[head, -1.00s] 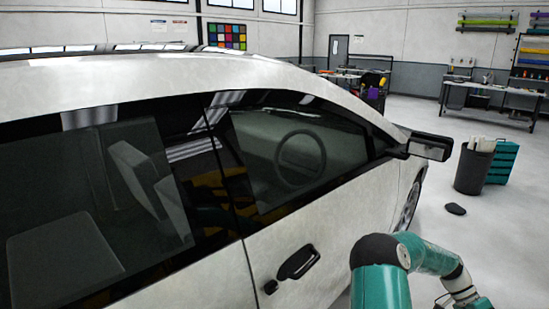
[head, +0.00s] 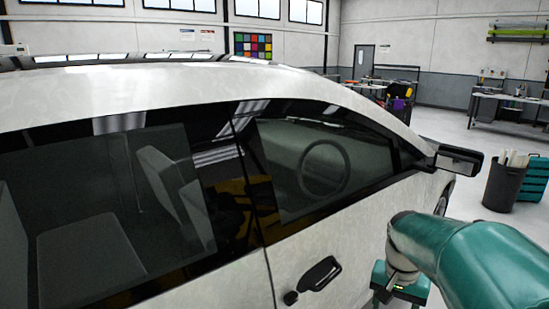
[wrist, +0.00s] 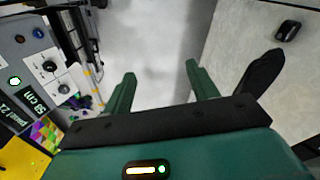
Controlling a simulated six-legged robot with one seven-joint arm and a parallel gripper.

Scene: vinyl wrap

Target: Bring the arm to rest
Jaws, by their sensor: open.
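My arm (head: 470,255) reaches in from the lower right in the head view, beside the white car (head: 170,90). My gripper shows in the wrist view (wrist: 160,85) with its two green fingers spread wide and nothing between them. In the head view the hand (head: 402,287) hangs low beside the car door, right of the door handle (head: 318,274); its fingertips are not clear there. In the wrist view a pale floor strip lies beyond the fingers, with the car's side panel (wrist: 293,85) on the right.
The side mirror (head: 458,161) juts out above my arm. A dark bin with rolls (head: 503,186) and a teal drawer unit (head: 536,180) stand at the right. A workbench (head: 510,103) is farther back. In the wrist view, a panel with knobs and a display (wrist: 30,75) fills the left.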

